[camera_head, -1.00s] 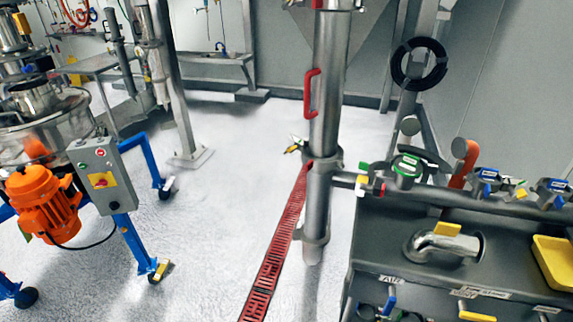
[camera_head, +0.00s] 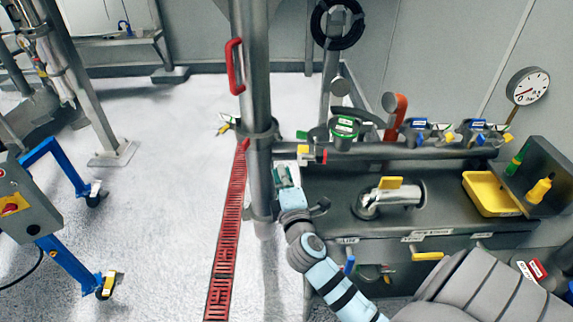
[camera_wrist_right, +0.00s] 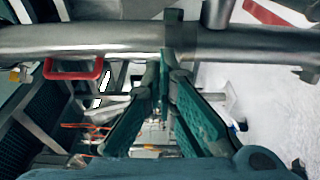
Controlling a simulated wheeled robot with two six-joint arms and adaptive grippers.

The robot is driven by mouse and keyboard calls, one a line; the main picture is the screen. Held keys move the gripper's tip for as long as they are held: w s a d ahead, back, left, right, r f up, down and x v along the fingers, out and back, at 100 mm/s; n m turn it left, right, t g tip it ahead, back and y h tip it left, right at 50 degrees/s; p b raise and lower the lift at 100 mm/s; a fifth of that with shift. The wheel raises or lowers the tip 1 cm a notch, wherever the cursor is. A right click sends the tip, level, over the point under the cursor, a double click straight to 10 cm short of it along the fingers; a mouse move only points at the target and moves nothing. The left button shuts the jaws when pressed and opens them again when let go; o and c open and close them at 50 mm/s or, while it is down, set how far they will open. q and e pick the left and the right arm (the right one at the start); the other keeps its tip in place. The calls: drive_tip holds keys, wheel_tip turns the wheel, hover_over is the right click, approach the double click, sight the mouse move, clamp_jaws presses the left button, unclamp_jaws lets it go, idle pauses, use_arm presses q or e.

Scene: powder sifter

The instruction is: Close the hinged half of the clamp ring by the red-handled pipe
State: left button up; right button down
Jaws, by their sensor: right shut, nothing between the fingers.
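The red-handled pipe (camera_head: 255,85) stands upright left of centre in the head view, with its red handle (camera_head: 235,66) on the left side. A metal clamp ring (camera_head: 259,136) sits around it below the handle; I cannot tell its hinged half apart or how far it is swung. My right gripper (camera_head: 284,174) is just right of the pipe, below the ring. In the right wrist view the pipe (camera_wrist_right: 90,40) lies across the top, with a darker band at the ring. My right gripper (camera_wrist_right: 165,75) is shut and empty, its fingertips close to that band. My left gripper is out of view.
A grey bench (camera_head: 335,185) with valves, a steel spout (camera_head: 390,198) and a yellow tray (camera_head: 490,193) stands right of the pipe. A red floor grate (camera_head: 228,235) runs left of the pipe. Floor farther left is clear up to a blue-legged stand (camera_head: 75,272).

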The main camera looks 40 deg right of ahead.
drive_tip(key=w+d, duration=0.5)
drive_tip(key=d, duration=0.2)
drive_tip(key=shift+w+p, duration=0.25)
drive_tip(key=shift+p, duration=0.15)
drive_tip(key=shift+a+f, duration=0.1)
drive_tip(key=shift+f, duration=0.05)
